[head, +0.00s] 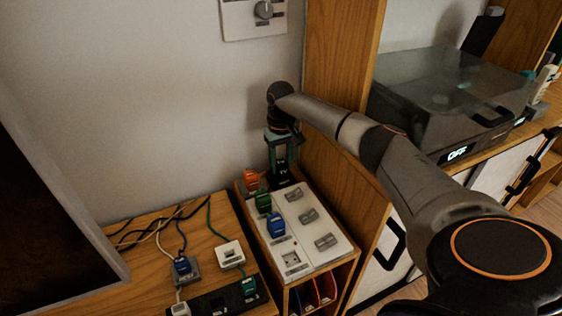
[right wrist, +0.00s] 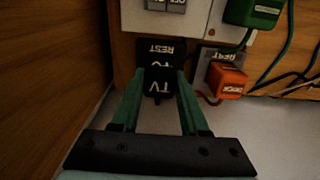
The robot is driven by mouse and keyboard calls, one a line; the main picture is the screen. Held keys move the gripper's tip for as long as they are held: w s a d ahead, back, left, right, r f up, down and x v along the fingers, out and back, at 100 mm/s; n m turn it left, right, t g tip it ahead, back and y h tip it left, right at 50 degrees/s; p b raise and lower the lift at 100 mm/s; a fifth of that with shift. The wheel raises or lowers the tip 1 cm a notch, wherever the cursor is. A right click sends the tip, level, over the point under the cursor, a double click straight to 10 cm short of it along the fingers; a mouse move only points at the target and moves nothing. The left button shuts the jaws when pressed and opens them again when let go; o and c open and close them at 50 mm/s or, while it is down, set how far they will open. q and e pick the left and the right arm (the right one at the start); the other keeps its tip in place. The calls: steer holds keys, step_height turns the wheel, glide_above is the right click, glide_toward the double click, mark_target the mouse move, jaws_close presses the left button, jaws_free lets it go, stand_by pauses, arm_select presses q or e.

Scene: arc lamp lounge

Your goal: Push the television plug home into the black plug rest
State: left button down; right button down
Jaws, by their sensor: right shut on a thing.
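My right gripper (head: 283,163) points down at the far end of the white socket panel, beside the wooden upright. Its green fingers (right wrist: 160,112) are shut on the black television plug (right wrist: 160,90), marked TV; the plug also shows dark between the fingers in the head view (head: 283,169). The black plug rest (right wrist: 163,48), marked TV REST, lies right at the plug in the wrist view; it also shows just below the plug in the head view (head: 286,184). I cannot tell how deep the plug sits in the rest. My left gripper is not in view.
Orange (head: 252,180), green (head: 263,201) and blue (head: 276,226) plugs line the left side of the white panel (head: 320,226). The wooden upright (head: 325,150) stands close right of the gripper. Cables and a black power strip (head: 212,303) lie on the lower shelf.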

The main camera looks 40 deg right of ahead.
mark_target(281, 163)
steer(key=shift+f, duration=0.4)
steer(key=shift+c, duration=1.7)
jaws_free()
steer(key=shift+r, duration=0.1)
steer(key=shift+r, duration=0.15)
step_height(281, 163, up, 12)
steer(key=p, duration=0.9)
steer(key=shift+r, duration=0.1)
